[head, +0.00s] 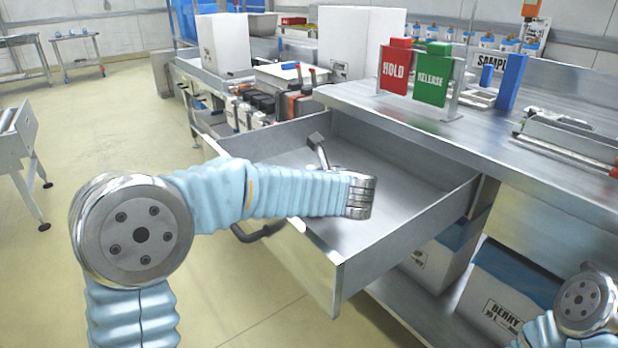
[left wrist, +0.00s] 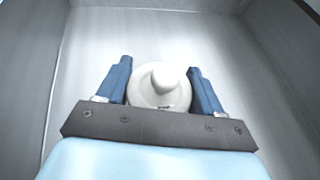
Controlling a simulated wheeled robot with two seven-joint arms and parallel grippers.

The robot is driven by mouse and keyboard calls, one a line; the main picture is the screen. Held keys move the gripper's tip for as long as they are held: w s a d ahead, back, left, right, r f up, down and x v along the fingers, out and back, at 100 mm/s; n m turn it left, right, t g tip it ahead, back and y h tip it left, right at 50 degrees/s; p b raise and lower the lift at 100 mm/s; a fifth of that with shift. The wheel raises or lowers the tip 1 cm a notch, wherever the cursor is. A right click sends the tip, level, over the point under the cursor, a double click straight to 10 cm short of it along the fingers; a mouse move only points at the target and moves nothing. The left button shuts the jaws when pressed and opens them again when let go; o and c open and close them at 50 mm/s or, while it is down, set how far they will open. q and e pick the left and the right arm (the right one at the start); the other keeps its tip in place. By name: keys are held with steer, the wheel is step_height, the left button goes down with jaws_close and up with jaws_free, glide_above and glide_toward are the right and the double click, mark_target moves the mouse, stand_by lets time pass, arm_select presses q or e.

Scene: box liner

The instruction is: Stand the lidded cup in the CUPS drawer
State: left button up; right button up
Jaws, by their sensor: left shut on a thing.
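The lidded cup (left wrist: 160,88) is white and round, seen from above in the left wrist view, with a pale raised knob on its lid. My left gripper (left wrist: 158,76) is shut on it, with a blue finger at each side. The open drawer (head: 338,258) is a metal tray pulled out from the bench, and my left wrist is over it. The drawer floor and walls surround the cup in the wrist view. In the head view my wrist hides the cup and fingers. I cannot tell whether the cup's base touches the floor. My right gripper is out of view.
The bench top (head: 380,105) is right of the drawer, with a red HOLD sign (head: 394,70) and a green RELEASE sign (head: 433,75). Boxes (head: 515,292) stand on the shelf below. The visible drawer floor around the cup is clear.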

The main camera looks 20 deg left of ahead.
arm_select(q)
steer(key=o, duration=1.1)
steer(key=shift+c, duration=0.2)
steer(key=shift+r+p, duration=0.3)
steer(key=shift+p, duration=0.15)
steer(key=b+v, duration=0.1)
steer(key=v, duration=1.1)
steer(key=shift+f+b, duration=0.2)
steer(key=shift+b, duration=0.2)
